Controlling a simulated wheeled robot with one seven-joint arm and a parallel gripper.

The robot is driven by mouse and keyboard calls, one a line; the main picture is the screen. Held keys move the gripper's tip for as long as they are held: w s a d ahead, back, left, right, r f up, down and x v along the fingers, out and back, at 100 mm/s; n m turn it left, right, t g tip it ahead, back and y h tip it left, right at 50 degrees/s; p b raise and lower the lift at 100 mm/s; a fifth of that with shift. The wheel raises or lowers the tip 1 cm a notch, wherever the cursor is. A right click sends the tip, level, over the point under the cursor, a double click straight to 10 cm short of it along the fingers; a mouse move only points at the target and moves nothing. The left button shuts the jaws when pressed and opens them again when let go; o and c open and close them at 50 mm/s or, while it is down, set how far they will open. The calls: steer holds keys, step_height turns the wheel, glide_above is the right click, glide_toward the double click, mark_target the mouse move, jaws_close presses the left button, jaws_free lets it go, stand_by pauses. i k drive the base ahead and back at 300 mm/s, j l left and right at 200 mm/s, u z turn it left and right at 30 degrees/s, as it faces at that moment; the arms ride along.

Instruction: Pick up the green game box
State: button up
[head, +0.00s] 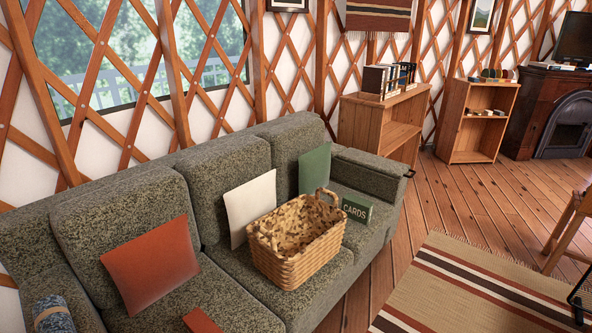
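The green game box (356,210), marked "CARDS", is on the seat of the grey-green sofa, near its far armrest. It stands just right of a wicker basket (297,258). The basket is close to its left side, and I cannot tell whether they touch. A green cushion (314,170) leans on the backrest behind the basket and box. I cannot make out my gripper in the head view.
The sofa (230,160) also holds a cream cushion (248,205), an orange cushion (150,263), a red item (201,321) and a blue patterned roll (52,315). A striped rug (470,285) lies right of the sofa. Wooden shelves (385,135) stand beyond it.

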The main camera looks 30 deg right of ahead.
mark_target(358, 209)
steer(key=i+l+z, duration=0.2)
steer(key=i+z, duration=0.15)
steer(key=z, duration=0.15)
steer(key=i+z, duration=0.35)
steer(key=z, duration=0.15)
steer(key=i+j+z, duration=0.1)
steer(key=i+z, duration=0.4)
steer(key=i+l, duration=0.1)
steer(key=i, duration=0.4)
steer(key=i+l, duration=0.15)
steer(key=i, duration=0.4)
steer(key=u, duration=1.5)
steer(key=i+l, duration=0.05)
